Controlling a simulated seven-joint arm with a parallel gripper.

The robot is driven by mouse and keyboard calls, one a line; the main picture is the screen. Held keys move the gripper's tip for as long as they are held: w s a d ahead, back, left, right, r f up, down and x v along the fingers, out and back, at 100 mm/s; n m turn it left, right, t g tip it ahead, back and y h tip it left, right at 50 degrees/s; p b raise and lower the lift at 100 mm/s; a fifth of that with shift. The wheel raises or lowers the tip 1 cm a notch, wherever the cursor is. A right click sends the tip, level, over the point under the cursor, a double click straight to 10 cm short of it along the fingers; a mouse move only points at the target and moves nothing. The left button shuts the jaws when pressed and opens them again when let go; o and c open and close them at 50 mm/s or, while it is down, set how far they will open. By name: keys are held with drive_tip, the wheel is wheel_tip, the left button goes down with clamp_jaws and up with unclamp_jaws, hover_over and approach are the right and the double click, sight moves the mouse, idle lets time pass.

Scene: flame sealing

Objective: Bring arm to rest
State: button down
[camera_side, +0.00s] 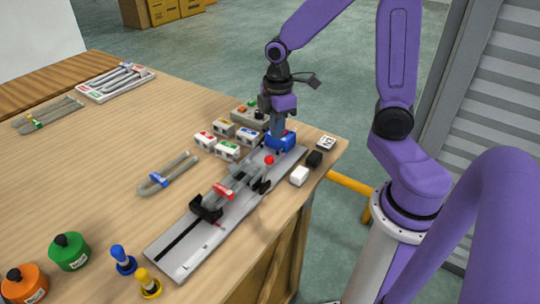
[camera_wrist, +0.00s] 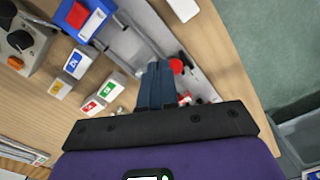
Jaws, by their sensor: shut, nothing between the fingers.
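My gripper (camera_side: 277,133) hangs from the purple arm, fingers down, above the far end of a long grey rail fixture (camera_side: 182,257). In the wrist view its fingers (camera_wrist: 158,66) are shut together and hold nothing. In the side view they overlap a blue block (camera_side: 287,143) at the fixture's far end; I cannot tell from that view whether they touch. The wrist view shows the blue block (camera_wrist: 99,20) apart from the fingertips, and a red knob (camera_wrist: 177,66) just beside them. The red knob also shows in the side view (camera_side: 269,160).
Several small labelled blocks (camera_side: 228,150) and a control box (camera_side: 248,116) stand beside the fixture. A white block (camera_side: 299,176) and a black block (camera_side: 314,159) are near the table edge. A blue-banded tube piece (camera_side: 167,178) lies left. Bottles (camera_side: 70,252) stand at front left.

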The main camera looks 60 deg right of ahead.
drive_tip(key=shift+r, duration=0.4)
drive_tip(key=s+a+r, duration=0.2)
drive_tip(key=s+a, duration=0.1)
drive_tip(key=s, duration=0.6)
drive_tip(key=s+a+r, duration=0.1)
drive_tip(key=s+a, duration=0.3)
drive_tip(key=s, duration=0.5)
drive_tip(key=shift+s+a+r+n, duration=0.25)
drive_tip(key=shift+r+n, duration=0.05)
drive_tip(key=shift+r, duration=0.05)
drive_tip(key=shift+w, duration=0.1)
